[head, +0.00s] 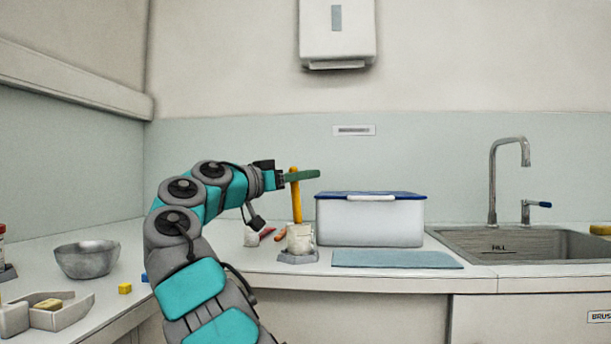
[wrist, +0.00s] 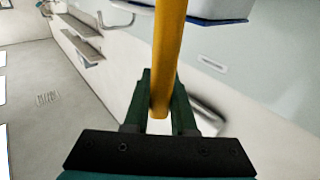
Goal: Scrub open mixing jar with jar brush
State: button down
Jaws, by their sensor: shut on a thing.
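In the head view my gripper (head: 297,176) is shut on the yellow handle of the jar brush (head: 296,205). The handle stands almost upright, its top just above the green fingers. Its lower end goes out of sight at the mouth of a whitish jar (head: 300,240), and no bristles show. The jar stands upright on a small grey base (head: 298,257) on the counter. In the wrist view the yellow brush handle (wrist: 168,50) runs between the fingers of my gripper (wrist: 162,100). The jar is not clear there.
A white box with a blue lid (head: 370,220) stands close right of the jar, behind a blue mat (head: 395,259). A small white cup (head: 251,238) and red items (head: 267,233) lie to the left. The sink (head: 510,243) is far right, a metal bowl (head: 88,260) far left.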

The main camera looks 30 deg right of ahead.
jog(key=shift+s+a+f+b, duration=0.2)
jog(key=shift+a+f+b, duration=0.25)
jog(key=shift+f, duration=0.15)
jog(key=shift+w+d+r+p, duration=0.1)
jog(key=shift+w+d+p, duration=0.2)
jog(key=shift+d, duration=0.3)
jog(key=shift+r, duration=0.1)
